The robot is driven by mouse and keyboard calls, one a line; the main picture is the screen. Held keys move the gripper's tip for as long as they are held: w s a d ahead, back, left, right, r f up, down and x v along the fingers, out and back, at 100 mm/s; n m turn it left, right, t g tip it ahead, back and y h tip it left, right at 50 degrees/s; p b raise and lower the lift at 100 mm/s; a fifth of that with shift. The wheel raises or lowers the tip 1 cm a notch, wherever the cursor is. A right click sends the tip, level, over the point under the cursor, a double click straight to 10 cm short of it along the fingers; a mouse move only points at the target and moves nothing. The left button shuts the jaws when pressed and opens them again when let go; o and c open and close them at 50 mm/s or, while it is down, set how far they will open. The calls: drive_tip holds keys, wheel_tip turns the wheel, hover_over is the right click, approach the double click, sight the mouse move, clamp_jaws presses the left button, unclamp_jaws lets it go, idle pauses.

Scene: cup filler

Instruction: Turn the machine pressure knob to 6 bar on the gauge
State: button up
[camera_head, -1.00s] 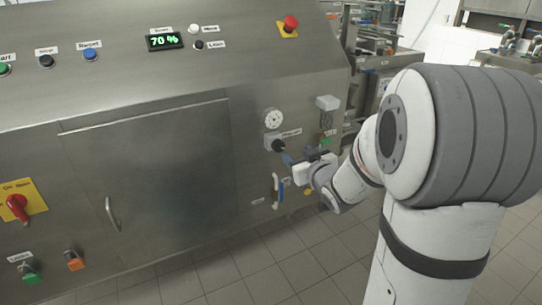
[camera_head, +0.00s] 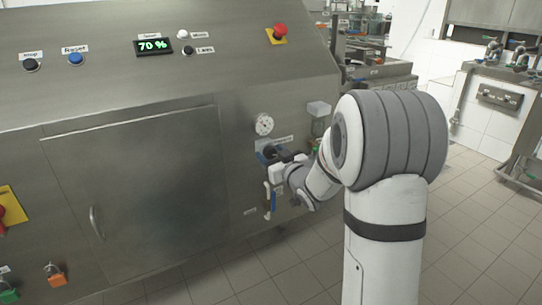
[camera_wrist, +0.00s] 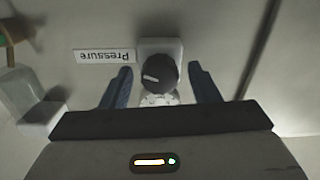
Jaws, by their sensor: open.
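The black pressure knob (camera_wrist: 160,75) shows in the wrist view on a light square base, with a white pointer mark. A "Pressure" label (camera_wrist: 104,56), upside down there, sits beside it. My gripper (camera_wrist: 165,88) is open, its blue fingers on either side of the knob with a gap on each side. In the head view my gripper (camera_head: 268,158) is at the knob (camera_head: 270,150), which it partly hides. The round white gauge (camera_head: 263,124) is just above the knob; its needle is too small to read. In the wrist view the gauge (camera_wrist: 158,99) is mostly hidden.
A grey box (camera_head: 318,109) sticks out of the panel right of the gauge. A red emergency button (camera_head: 279,32) is on the upper panel. The display (camera_head: 153,45) reads 70 %.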

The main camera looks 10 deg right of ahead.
drive_tip(key=c, duration=0.9)
drive_tip(key=shift+a, duration=0.2)
drive_tip(key=shift+c, duration=0.3)
drive_tip(key=shift+d, duration=0.15)
